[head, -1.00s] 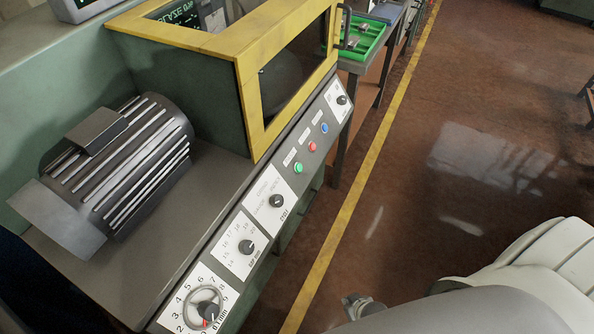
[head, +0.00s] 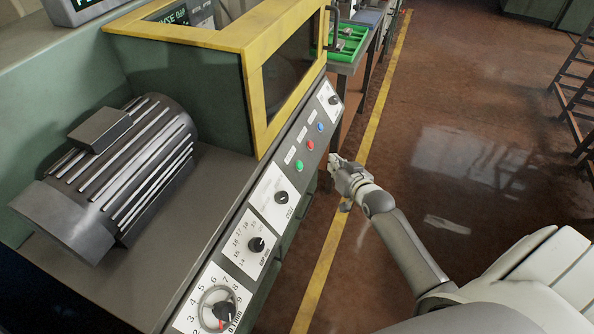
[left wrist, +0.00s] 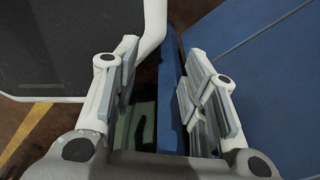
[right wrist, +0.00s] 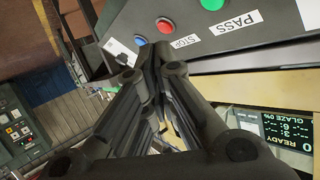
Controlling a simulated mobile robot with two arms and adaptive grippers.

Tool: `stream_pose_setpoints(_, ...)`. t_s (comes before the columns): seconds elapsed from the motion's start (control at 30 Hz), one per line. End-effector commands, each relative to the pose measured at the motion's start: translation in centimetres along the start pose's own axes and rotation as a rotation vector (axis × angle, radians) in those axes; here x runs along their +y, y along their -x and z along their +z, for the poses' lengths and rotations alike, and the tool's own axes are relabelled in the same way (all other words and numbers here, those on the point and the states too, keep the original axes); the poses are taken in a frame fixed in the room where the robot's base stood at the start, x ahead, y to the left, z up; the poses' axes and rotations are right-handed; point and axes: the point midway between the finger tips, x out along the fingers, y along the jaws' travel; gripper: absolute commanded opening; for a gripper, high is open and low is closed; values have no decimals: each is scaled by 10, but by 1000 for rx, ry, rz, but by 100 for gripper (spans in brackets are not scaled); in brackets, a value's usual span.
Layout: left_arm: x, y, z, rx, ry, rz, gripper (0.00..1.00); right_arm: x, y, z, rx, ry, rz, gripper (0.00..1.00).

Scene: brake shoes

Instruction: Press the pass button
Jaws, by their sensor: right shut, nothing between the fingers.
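The green pass button (head: 299,166) sits on the machine's sloped front panel, below the red button (head: 310,145) and the blue button (head: 320,127). In the right wrist view the green button (right wrist: 212,4) is partly cut off by the top edge, beside a PASS label (right wrist: 237,22). My right gripper (head: 335,162) is shut and empty, in front of the panel and to the right of the buttons, apart from them. Its closed fingers (right wrist: 160,58) point toward the panel in the right wrist view. My left gripper (left wrist: 162,60) is open and empty, seen only in the left wrist view.
Dials (head: 221,309) line the panel's lower part. A yellow-framed guard (head: 254,100) stands above it, with a grey ribbed motor (head: 125,165) to the left. A green tray (head: 349,45) lies beyond. The floor right of the yellow line is open.

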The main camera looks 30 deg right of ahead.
Motion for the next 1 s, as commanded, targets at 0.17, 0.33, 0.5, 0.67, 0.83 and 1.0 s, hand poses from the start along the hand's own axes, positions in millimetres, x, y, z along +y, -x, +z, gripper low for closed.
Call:
stream_pose_setpoints(0.17,0,-3,0,0,0,0,40,-3,2,-30,53,-10,-13,0)
stream_pose_setpoints(0.33,0,-3,0,0,0,0,40,-3,3,-34,60,-13,-15,0)
stream_pose_setpoints(0.5,0,-2,0,0,0,0,40,-3,3,-34,60,-13,-15,0)
stream_pose_setpoints(0.67,0,-7,1,0,0,1,40,-5,-1,-30,59,-14,-15,0)
stream_pose_setpoints(0.83,1,-22,2,0,-1,1,40,-14,-14,-20,61,-16,-16,0)
stream_pose_setpoints(1.0,2,-41,4,0,0,1,40,-27,-32,-7,60,-16,-15,0)
